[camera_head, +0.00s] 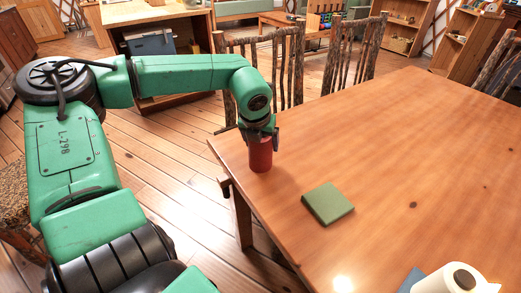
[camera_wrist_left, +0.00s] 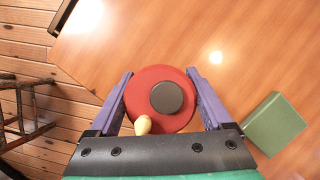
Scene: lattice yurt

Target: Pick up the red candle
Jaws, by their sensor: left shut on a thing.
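The red candle (camera_head: 260,157) is a short upright cylinder at the near left part of the wooden table (camera_head: 400,150). My left gripper (camera_head: 260,135) comes down on it from above and is shut on its upper part. In the left wrist view the candle (camera_wrist_left: 150,75) shows from above as a red disc with a dark round centre and a small pale piece at its near edge. The two purple fingers lie on either side of it. I cannot tell whether its base touches the table. My right gripper is not in view.
A green square block (camera_head: 327,203) lies on the table to the right of the candle. A white roll (camera_head: 450,280) and a blue item (camera_head: 411,280) are at the near right. Chairs of rough branches (camera_head: 275,60) stand along the far side. The table's middle is clear.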

